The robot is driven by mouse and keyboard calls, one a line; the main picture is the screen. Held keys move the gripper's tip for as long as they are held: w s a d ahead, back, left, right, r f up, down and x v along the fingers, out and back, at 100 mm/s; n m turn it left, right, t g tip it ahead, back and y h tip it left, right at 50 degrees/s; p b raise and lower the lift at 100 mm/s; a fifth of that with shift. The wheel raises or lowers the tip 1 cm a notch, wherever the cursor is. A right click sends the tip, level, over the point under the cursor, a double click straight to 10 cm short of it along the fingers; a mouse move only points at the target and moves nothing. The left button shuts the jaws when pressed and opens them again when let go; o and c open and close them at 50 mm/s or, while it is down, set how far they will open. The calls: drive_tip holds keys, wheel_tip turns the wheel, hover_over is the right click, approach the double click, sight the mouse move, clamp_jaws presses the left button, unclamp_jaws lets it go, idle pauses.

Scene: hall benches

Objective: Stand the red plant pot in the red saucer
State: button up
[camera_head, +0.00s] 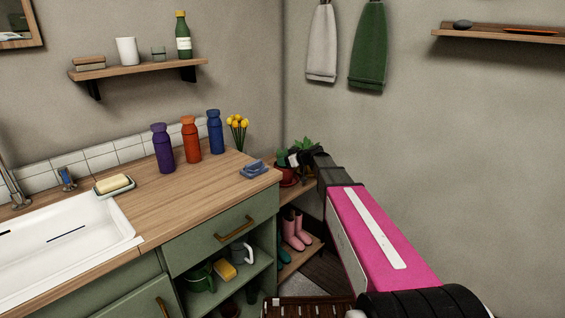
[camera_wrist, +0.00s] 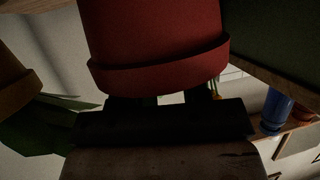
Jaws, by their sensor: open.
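The red plant pot (camera_wrist: 155,35) fills the top middle of the wrist view, which is upside down, with its thick rim toward my gripper. In the camera_head view the red pot (camera_head: 287,175), with a green plant, sits at the left end of my arm. My gripper (camera_wrist: 158,103) is open at the rim side of the pot. Its fingers are dark and partly hidden by the pot, so I cannot tell whether they touch it. In the camera_head view the fingertips are hard to make out. I cannot clearly make out the red saucer in either view.
A brown pot (camera_wrist: 12,80) with green leaves is close beside in the wrist view. Below the plants, pink boots (camera_head: 294,230) stand on a lower shelf (camera_head: 296,262). The green cabinet (camera_head: 225,232) is close on the left. A blue cloth (camera_head: 254,170) lies near the counter's corner.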

drive_tip(key=v, duration=1.1)
drive_tip(key=s+d+f+m+g+h, duration=0.2)
drive_tip(key=s+f+m+h, duration=0.1)
drive_tip(key=s+f, duration=0.4)
drive_tip(key=s+d+f+m+g+h, duration=0.2)
drive_tip(key=s+f, duration=0.4)
drive_tip(key=s, duration=0.6)
drive_tip(key=s+d+f+m+g+h, duration=0.3)
drive_tip(key=s+f+m+h, duration=0.3)
drive_tip(key=s, duration=0.4)
drive_tip(key=shift+s+d+f, duration=0.2)
drive_tip(key=shift+d+f, duration=0.2)
drive_tip(key=shift+f, duration=0.45)
drive_tip(key=shift+a, duration=0.1)
